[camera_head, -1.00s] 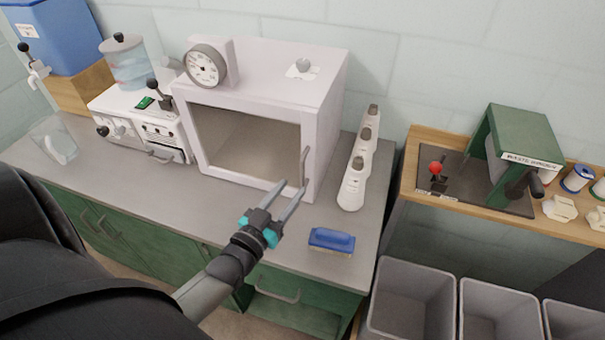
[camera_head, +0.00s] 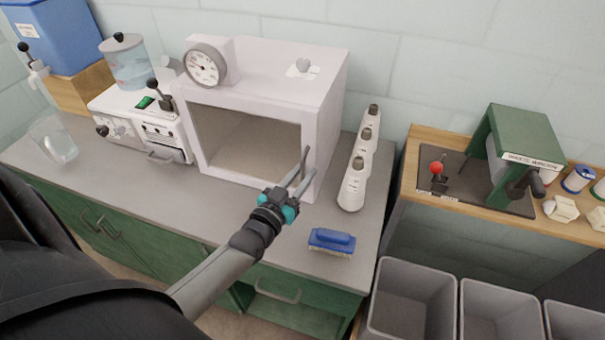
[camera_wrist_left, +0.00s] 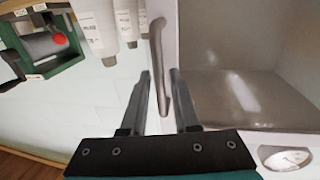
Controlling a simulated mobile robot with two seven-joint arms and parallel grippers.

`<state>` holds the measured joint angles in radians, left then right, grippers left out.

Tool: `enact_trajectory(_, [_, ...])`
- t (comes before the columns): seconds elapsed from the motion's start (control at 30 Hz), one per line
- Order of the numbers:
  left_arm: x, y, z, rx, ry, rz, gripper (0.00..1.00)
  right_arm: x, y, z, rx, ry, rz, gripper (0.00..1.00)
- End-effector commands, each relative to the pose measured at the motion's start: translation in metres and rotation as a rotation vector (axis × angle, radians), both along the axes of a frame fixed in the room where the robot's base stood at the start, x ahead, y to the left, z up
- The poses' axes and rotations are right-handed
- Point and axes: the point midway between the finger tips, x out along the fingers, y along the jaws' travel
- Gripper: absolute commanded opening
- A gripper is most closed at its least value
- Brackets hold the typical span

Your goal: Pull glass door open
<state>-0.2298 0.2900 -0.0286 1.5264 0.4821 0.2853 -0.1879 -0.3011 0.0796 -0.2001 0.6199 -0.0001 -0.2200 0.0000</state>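The glass door (camera_head: 245,145) is a see-through pane in the front of a white cabinet (camera_head: 310,120) and looks closed. Its grey bar handle (camera_head: 304,160) stands upright along the door's right side. It also shows in the wrist view as a curved handle (camera_wrist_left: 161,62). My left gripper (camera_head: 303,170) is at the handle, with its two fingers apart. In the wrist view, the handle's end lies in the gap between the open fingers (camera_wrist_left: 161,80), and I see no clear grip on it. My right gripper is out of view.
White bottles (camera_head: 353,185) stand in a row just right of the cabinet. A blue brush (camera_head: 331,240) lies near the counter's front right. A white machine (camera_head: 150,125) stands to the left. The grey counter (camera_head: 225,215) before the cabinet is clear.

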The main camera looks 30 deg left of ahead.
Motion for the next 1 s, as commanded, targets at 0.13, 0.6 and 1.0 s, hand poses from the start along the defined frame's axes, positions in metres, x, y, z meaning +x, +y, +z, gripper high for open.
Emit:
enact_trajectory(0.13, [-0.0002, 0.0, 0.0, 0.0, 0.0, 0.0, 0.11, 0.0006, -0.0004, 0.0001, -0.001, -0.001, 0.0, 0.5])
enact_trajectory(0.6, [-0.0003, 0.0001, 0.0, 0.0, 0.0, 0.0, 0.0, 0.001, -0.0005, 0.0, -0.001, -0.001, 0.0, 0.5])
enact_trajectory(1.0, [-0.0002, 0.0001, 0.0, 0.0, 0.0, 0.0, 0.0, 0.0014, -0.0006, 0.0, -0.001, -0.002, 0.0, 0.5])
